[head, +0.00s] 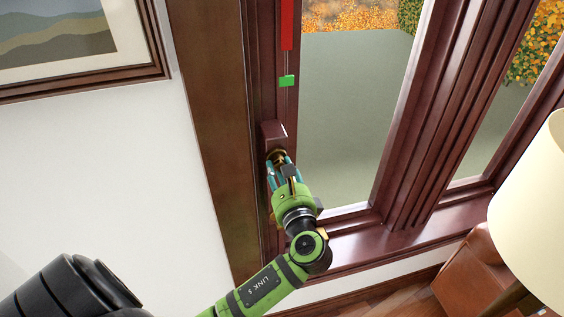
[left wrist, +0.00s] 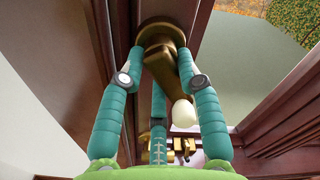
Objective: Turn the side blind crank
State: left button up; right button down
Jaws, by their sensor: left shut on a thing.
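The brass crank (head: 277,154) sits on a dark red-brown box (head: 273,134) on the left window frame. In the left wrist view, its round brass hub (left wrist: 163,27) is at the top, and a brass arm slants down to a cream knob (left wrist: 184,113). My left gripper (head: 281,161) has its teal fingers shut on the crank near the hub; the fingertips are on either side of it. The knob lies between the fingers, toward the palm. In the head view my gripper hides most of the crank. My right gripper is not in view.
The window sill (head: 370,239) runs below right. Brass hardware (left wrist: 184,147) shows low in the wrist view. A lamp shade (head: 530,215) and leather chair (head: 468,277) stand right.

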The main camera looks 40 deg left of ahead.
pick_arm(q)
jog(key=m, duration=0.6)
jog(key=shift+s+a+r+m, duration=0.15)
jog(key=shift+s+a+m, duration=0.1)
jog(key=shift+s+m, duration=0.05)
dwell(0.4)
jog(key=o, duration=1.1)
jog(key=shift+d, duration=0.1)
jog(key=v, duration=1.2)
